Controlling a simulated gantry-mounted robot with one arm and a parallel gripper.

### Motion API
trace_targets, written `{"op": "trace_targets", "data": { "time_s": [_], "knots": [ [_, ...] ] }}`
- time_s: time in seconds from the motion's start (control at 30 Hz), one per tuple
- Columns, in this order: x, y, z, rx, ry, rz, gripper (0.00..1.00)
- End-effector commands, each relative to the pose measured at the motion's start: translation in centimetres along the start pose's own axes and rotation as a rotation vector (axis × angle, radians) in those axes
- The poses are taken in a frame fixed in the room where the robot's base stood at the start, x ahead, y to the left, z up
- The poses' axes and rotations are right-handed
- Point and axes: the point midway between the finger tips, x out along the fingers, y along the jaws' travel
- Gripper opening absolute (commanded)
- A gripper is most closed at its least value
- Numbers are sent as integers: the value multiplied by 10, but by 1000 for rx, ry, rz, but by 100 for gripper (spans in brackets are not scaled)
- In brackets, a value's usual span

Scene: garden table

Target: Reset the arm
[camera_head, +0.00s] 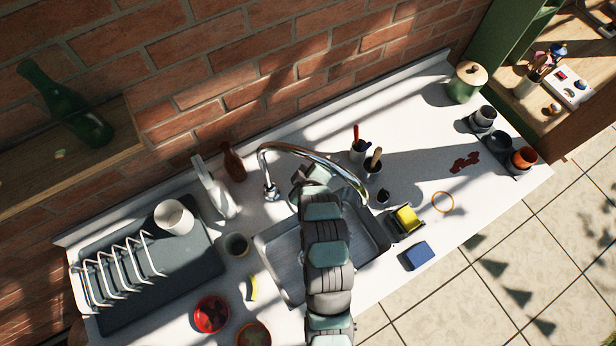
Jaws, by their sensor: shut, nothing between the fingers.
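My arm (328,255) reaches up from the bottom edge of the head view, over the sink. My gripper (311,173) is at its far end, just under the arch of the chrome faucet (285,149). It is shut and empty. Its fingertips are small and partly hidden by the arm, and I cannot tell whether it touches the faucet. The sink basin (284,262) lies under the arm, which covers its middle.
A dish rack (120,270) with a white cup (174,217) stands left. A white spray bottle (215,190) and brown bottle (233,162) stand behind the sink. Right of it are utensil cups (358,152), a yellow sponge (407,218) and a blue sponge (418,255). The right counter has free room.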

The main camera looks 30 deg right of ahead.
Motion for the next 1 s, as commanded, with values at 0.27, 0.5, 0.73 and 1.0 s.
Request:
{"op": "trace_targets", "data": {
  "time_s": [0.27, 0.5, 0.73, 1.0],
  "knots": [
    [0, 0, 0, 0, 0, 0, 0],
    [0, 0, 0, 0, 0, 0, 0],
    [0, 0, 0, 0, 0, 0, 0],
    [-3, 5, -8, -12, 3, 2, 0]
  ]
}}
